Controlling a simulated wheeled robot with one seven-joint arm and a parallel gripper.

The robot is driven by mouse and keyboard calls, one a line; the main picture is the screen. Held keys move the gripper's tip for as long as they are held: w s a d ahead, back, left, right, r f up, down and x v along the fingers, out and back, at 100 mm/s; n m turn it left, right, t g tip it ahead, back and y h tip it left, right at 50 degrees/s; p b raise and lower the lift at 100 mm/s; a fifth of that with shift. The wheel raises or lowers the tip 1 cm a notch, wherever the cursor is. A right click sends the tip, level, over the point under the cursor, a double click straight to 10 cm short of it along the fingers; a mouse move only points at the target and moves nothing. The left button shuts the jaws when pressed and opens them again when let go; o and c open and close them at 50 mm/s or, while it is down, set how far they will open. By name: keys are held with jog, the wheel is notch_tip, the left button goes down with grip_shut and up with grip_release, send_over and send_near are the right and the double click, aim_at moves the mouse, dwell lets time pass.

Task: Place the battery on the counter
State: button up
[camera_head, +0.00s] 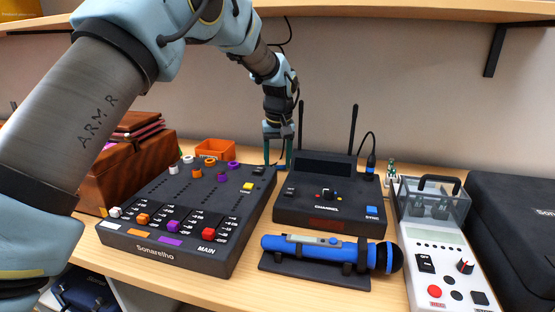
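My gripper (278,160) points down at the back of the counter (185,272), between the mixer and the wireless receiver. Its two green fingers are apart, and I see nothing held between them. I cannot clearly identify a battery in this view. The blue microphone (315,248) lies on a dark stand at the front of the counter.
The Sonarelho mixer (165,255) is left of centre, and the receiver (330,212) with two antennas stands right of it. A white device (440,255) with a clear-lidded compartment and a black case (515,215) are at right. An orange bin (214,149) and brown box (125,170) stand at the back left. A shelf (400,10) hangs above.

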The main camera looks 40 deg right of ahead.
jog(key=shift+f, duration=0.2)
jog(key=o, duration=1.3)
jog(key=shift+f, duration=0.1)
jog(key=r, duration=0.2)
jog(key=r+b, duration=0.1)
jog(key=r, duration=0.2)
jog(key=s+r, duration=0.1)
jog(key=r, duration=0.1)
jog(key=shift+a+r+b, duration=0.3)
jog(key=shift+w+a, duration=0.1)
